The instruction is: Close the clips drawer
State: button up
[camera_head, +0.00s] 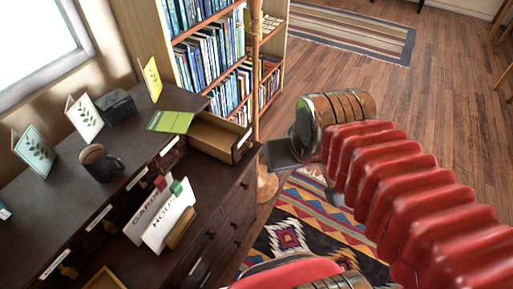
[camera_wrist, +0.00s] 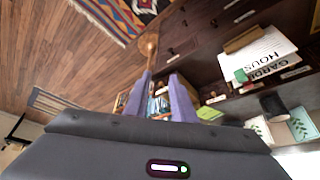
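A small drawer (camera_head: 222,137) with light wooden insides stands pulled out at the right end of the dark desk's upper row. A pale label is on its front, too small to read, so I cannot confirm that it is the clips drawer. My gripper (camera_head: 278,155) appears just right of this drawer's front in the head view, with no clear contact. In the wrist view my gripper (camera_wrist: 161,78) has its two fingers apart, with nothing held between them.
A green booklet (camera_head: 171,122) lies on the desk top behind the drawer. White lettered cards (camera_head: 165,217) stand on the lower desk surface. A wooden pole (camera_head: 256,80) rises beyond the drawer, near a bookcase (camera_head: 213,58). A patterned rug (camera_head: 310,225) covers the floor right of the desk.

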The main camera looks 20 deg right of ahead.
jog(key=d+f, duration=0.1)
jog(key=d+f+m+g, duration=0.1)
jog(key=f, duration=0.1)
jog(key=d+f+g, duration=0.1)
jog(key=f, duration=0.1)
jog(key=shift+w+d+f+m, duration=0.25)
jog(key=shift+w+m, duration=0.1)
jog(key=shift+m, duration=0.05)
grip_shut()
jog(key=w+d+f+m+y, duration=0.1)
jog(key=w+f+m+y, duration=0.2)
jog(key=f+m+y, duration=0.65)
jog(key=w+f+m+y, duration=0.2)
jog(key=f+m+y, duration=0.2)
jog(key=f+m, duration=0.55)
jog(key=w+d+f+m+t, duration=0.2)
jog(key=w+d+m+t, duration=0.3)
jog(key=w+d+t, duration=0.2)
jog(key=w+t, duration=0.2)
jog(key=w, duration=0.2)
jog(key=shift+w+d+m+t, duration=0.15)
jog(key=shift+m+t, duration=0.15)
jog(key=shift+t, duration=0.1)
jog(key=shift+h, duration=0.25)
